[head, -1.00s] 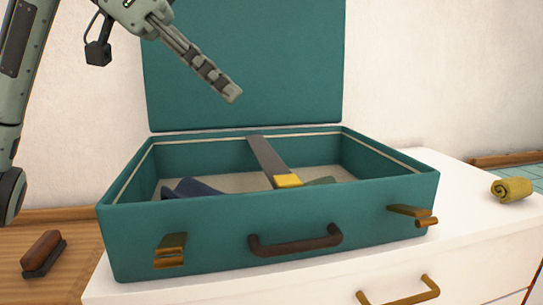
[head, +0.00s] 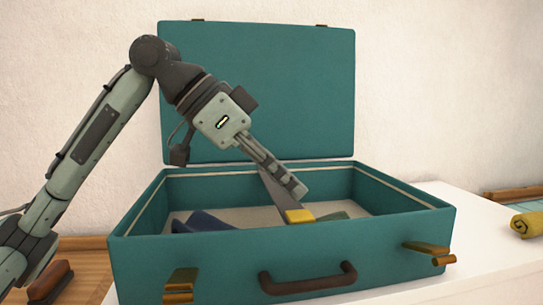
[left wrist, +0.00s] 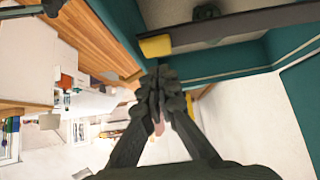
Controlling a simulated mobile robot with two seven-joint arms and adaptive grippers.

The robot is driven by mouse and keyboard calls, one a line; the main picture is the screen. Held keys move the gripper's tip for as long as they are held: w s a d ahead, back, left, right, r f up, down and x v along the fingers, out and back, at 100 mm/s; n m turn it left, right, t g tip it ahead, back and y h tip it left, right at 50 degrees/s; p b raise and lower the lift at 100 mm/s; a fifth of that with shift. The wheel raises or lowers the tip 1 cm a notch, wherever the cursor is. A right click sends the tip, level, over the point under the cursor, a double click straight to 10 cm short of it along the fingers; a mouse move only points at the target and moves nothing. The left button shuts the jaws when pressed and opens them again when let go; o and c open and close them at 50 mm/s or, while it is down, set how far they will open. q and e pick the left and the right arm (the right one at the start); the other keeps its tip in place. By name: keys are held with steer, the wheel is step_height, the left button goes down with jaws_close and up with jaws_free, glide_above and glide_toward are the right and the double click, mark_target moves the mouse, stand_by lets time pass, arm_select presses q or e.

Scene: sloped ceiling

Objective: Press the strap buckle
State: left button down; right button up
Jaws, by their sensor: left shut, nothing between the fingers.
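The open teal suitcase (head: 215,258) has a grey strap (head: 271,190) running across its inside. The yellow strap buckle (head: 300,216) is at the strap's near end, by the front wall; it also shows in the left wrist view (left wrist: 155,46). My left gripper (head: 299,191) is shut and empty. In the head view its tips are just above the buckle and cover part of the strap. In the left wrist view the closed fingertips (left wrist: 160,72) are close to the buckle, with a small gap in the picture. My right gripper is not in view.
The suitcase stands on a white dresser (head: 480,235), its lid (head: 260,90) upright behind. Folded dark blue cloth (head: 200,222) and green cloth (head: 334,216) lie inside. Brass latches (head: 180,285) and a brown handle (head: 308,280) stick out in front. A rolled yellow cloth (head: 527,224) lies right.

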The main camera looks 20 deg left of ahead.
mark_target(290, 216)
arm_select(q)
steer(key=shift+s+a+f, duration=0.1)
steer(key=shift+s+f, duration=0.05)
steer(key=shift+f, duration=2.05)
steer(key=v, duration=0.8)
steer(key=shift+r, duration=0.35)
